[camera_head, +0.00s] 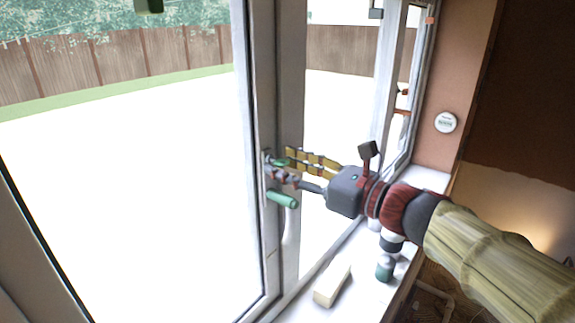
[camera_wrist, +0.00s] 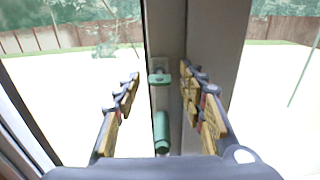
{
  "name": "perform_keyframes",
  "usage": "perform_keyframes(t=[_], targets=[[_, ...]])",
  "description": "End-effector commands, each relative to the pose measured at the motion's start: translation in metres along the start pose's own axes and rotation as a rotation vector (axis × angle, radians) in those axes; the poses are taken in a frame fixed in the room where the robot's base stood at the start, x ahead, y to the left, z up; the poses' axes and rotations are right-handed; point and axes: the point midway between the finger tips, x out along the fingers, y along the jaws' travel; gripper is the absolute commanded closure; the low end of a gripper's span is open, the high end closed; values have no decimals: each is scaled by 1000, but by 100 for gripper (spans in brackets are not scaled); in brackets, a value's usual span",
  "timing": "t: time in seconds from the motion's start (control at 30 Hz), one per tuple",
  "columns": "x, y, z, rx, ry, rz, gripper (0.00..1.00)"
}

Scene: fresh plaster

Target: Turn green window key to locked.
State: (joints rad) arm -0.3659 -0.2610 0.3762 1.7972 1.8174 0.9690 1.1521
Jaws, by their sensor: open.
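The window frame's upright post (camera_head: 290,90) carries a small flat green key (camera_wrist: 160,78) that lies crosswise in the wrist view. Below it a green cylindrical handle (camera_wrist: 161,132) hangs down; it also shows in the head view (camera_head: 282,199). My gripper (camera_wrist: 160,71) is open, with one yellow-padded finger on each side of the key in the wrist view. The key sits between the fingertips in that view. I cannot tell whether either finger touches it. In the head view the fingers largely hide the key.
A cream block (camera_head: 332,284) and a teal bottle (camera_head: 385,268) stand on the white sill below my arm. A second window sash (camera_head: 390,50) lies to the right. A round white device (camera_head: 445,122) is on the wall. Glass fills the left side.

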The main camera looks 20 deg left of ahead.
Motion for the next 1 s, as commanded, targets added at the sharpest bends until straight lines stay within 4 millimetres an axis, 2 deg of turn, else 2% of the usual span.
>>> perform_keyframes(t=[0.7, 1.0], targets=[[-1, -1, 0, 0, -1, -2, 99], [-1, -2, 1, 1, -1, -6, 100]])
